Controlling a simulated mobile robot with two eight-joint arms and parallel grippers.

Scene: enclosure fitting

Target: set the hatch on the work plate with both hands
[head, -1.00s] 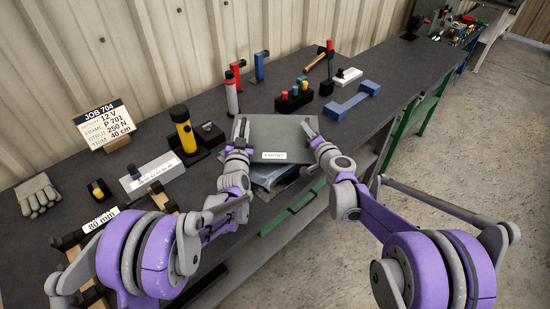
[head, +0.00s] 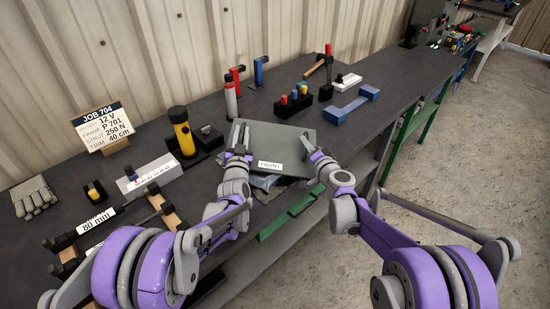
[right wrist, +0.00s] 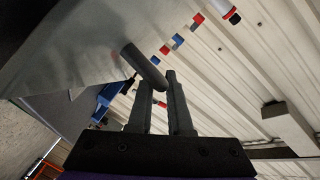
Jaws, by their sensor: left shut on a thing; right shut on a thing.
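The hatch (head: 285,139) is a flat grey plate with a white FRONT label, over the bench's front edge in the head view. My left gripper (head: 239,134) is shut on its left side. My right gripper (head: 310,153) is shut at its right side. In the right wrist view the jaws (right wrist: 158,92) close around a dark round bar (right wrist: 146,66) beside the grey hatch surface (right wrist: 75,55). A blue-grey layered thing (head: 266,182) shows under the hatch's front edge. I cannot tell whether it is the work plate, or whether the hatch touches it.
A yellow torch (head: 182,132) and a grey block (head: 153,174) stand left of the hatch. A black holder with coloured pegs (head: 294,105) and a blue bracket (head: 351,106) lie behind and right. A job sign (head: 104,132) stands far left. Bare bench shows at the right.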

